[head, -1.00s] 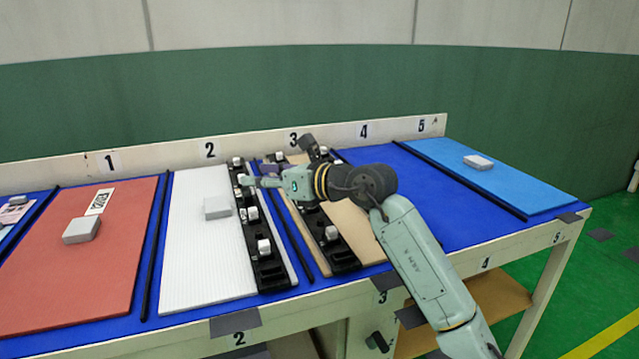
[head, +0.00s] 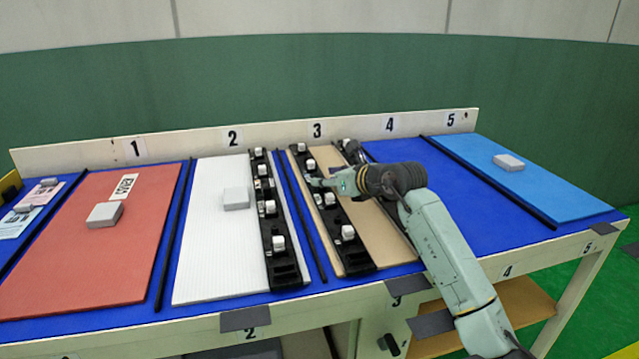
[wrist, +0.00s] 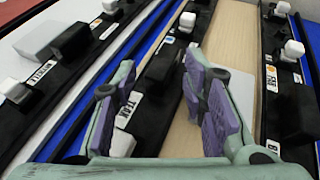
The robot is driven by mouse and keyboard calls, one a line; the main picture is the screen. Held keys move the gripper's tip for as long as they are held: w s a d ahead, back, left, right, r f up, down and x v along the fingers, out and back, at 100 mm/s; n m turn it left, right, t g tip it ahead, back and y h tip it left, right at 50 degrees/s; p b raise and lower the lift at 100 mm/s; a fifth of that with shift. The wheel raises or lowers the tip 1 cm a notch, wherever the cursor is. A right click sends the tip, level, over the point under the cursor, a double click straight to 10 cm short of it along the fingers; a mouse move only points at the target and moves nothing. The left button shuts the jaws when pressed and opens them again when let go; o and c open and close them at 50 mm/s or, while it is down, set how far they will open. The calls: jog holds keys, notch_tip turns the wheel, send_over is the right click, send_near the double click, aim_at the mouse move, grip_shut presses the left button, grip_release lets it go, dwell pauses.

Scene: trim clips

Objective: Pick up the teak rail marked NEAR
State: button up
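A black rail with white clips (head: 340,217) lies along the left part of the tan panel in bay 3. In the wrist view this rail (wrist: 152,92) has a label that seems to read TEAK; I cannot read NEAR on it. My gripper (head: 316,182) is over this rail. In the wrist view my gripper (wrist: 160,88) is open, its purple-padded fingers apart on either side of the rail, holding nothing. Another clip rail (wrist: 283,90) lies at the tan panel's right, its labels partly cut off; my arm hides much of it in the head view.
A third clip rail (head: 283,262) lies on the right edge of the white panel (head: 215,270). Grey blocks sit on the white, red (head: 80,260) and blue (head: 540,185) panels. Thin black dividers separate the bays. Bay 4 (head: 480,220) is bare blue.

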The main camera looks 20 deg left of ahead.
jog(key=shift+x, duration=1.2)
grip_shut()
jog(key=shift+r, duration=0.15)
